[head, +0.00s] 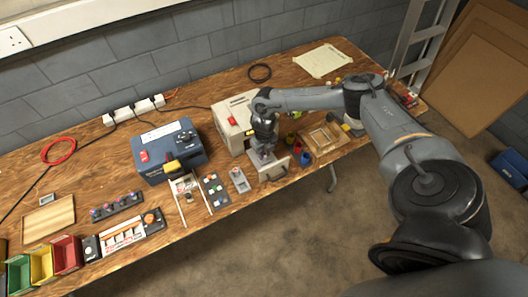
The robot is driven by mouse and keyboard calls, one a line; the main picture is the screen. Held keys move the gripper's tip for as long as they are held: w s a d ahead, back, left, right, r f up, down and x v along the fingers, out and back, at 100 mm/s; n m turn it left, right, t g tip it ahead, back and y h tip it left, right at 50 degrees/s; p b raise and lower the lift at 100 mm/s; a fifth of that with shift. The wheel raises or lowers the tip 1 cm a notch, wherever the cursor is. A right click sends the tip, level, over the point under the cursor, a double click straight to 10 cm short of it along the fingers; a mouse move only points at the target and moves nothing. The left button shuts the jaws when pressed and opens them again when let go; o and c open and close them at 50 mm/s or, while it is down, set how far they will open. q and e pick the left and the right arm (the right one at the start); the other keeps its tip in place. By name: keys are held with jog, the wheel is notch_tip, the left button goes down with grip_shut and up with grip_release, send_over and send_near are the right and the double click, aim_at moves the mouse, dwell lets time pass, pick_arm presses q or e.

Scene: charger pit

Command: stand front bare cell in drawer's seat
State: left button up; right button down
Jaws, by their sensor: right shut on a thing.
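My right gripper (263,152) points down over the open drawer (274,172) of the beige charger box (234,122). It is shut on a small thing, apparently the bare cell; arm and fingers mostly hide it. I cannot tell whether its lower end touches the drawer's seat, which is also largely hidden. A second open drawer (185,188) extends from the blue box (166,152) further left. My left gripper is not in view.
A grey holder (240,181) and a dark tray with coloured pieces (214,191) lie left of the beige drawer. Small blue and red containers (305,157) and a wooden tray (321,138) stand to its right. Coloured bins (42,264) stand at the far left.

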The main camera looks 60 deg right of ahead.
jog(key=c, duration=1.1)
grip_release()
jog(key=shift+o, duration=1.1)
jog(key=shift+r, duration=0.15)
jog(key=shift+r+p, duration=1.15)
jog(key=shift+p, duration=0.05)
jog(key=shift+r+p, duration=2)
jog(key=shift+r, duration=0.25)
